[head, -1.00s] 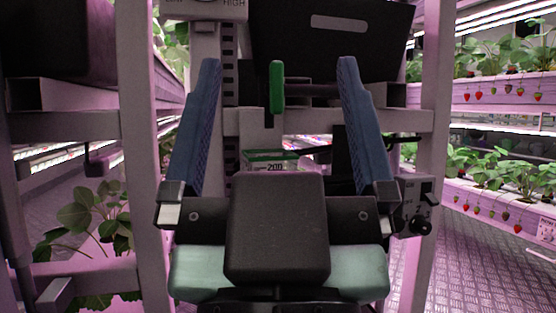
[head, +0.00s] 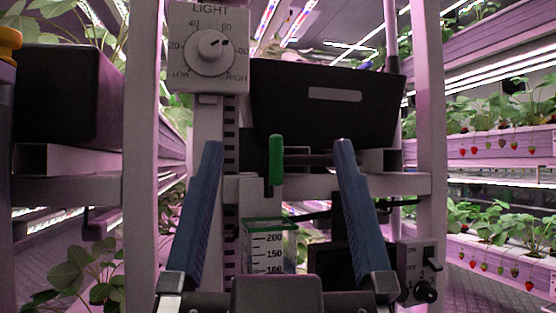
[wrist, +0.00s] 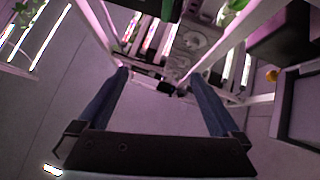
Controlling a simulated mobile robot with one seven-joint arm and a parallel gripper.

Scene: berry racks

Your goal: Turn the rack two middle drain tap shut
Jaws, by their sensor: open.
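The drain tap has a green handle (head: 276,160) that stands upright on a dark pipe below a black bin. A green piece, probably the same handle, shows at the top of the wrist view (wrist: 167,10). My gripper (head: 278,147) is open and empty, with its two blue fingers well apart. In the head view the handle appears between the fingertips, nearer the middle; I cannot tell how far beyond them it is. The fingers also show in the wrist view (wrist: 158,74). Whether the tap is open or shut is unclear.
A light dial (head: 209,47) is at upper left, and a black bin (head: 330,100) sits above the tap. A graduated container (head: 266,245) stands below. A switch box (head: 418,272) is at lower right. Rack posts (head: 144,150) flank the gripper.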

